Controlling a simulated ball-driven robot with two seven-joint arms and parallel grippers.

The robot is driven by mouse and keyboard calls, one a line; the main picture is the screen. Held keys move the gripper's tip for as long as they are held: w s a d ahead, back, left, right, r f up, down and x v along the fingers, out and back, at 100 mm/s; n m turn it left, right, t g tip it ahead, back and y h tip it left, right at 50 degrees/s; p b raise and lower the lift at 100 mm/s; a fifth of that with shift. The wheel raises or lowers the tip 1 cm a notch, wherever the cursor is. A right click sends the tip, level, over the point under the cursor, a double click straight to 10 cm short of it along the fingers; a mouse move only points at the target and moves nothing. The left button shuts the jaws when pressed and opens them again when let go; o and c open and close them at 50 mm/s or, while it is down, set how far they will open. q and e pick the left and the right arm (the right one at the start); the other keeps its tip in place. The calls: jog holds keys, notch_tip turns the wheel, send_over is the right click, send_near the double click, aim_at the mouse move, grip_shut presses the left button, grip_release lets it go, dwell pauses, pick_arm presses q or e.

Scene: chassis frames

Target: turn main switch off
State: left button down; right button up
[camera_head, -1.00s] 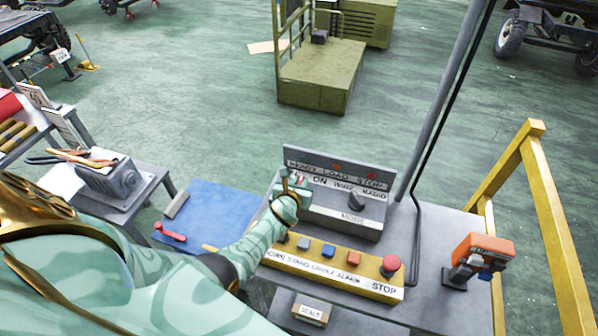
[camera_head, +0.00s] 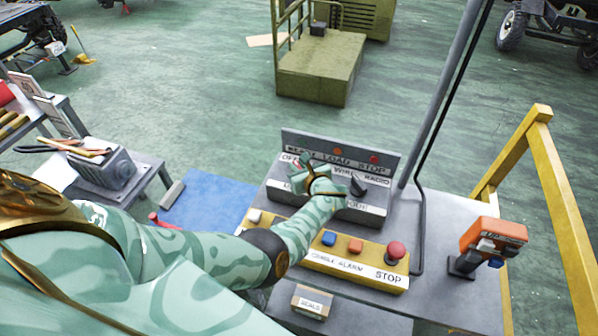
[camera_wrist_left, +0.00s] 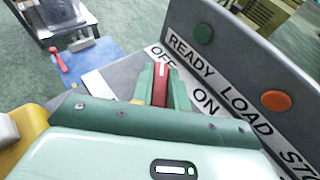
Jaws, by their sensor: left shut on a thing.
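The main switch's red handle (camera_wrist_left: 160,84) shows in the left wrist view between my left gripper's green fingers (camera_wrist_left: 161,88). The gripper is shut on it. The OFF label (camera_wrist_left: 162,57) lies just beyond the handle, and the ON label (camera_wrist_left: 206,101) is to its right. In the head view my left gripper (camera_head: 308,168) is over the left part of the grey control panel (camera_head: 345,213) and hides the handle. My right gripper is not in view.
A black mode knob (camera_head: 358,185) is close right of my gripper. A yellow button box (camera_head: 350,272) with a red stop button (camera_head: 396,251) stands in front. An orange device (camera_head: 492,240), a grey pole (camera_head: 447,90) and a yellow rail (camera_head: 550,180) are at the right.

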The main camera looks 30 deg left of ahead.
pick_arm(q)
jog(key=shift+w+a+r, duration=0.1)
jog(key=shift+r, duration=0.1)
dwell(0.3)
jog(key=c, duration=1.4)
grip_release()
jog(key=shift+o, duration=0.2)
jog(key=shift+f, duration=0.1)
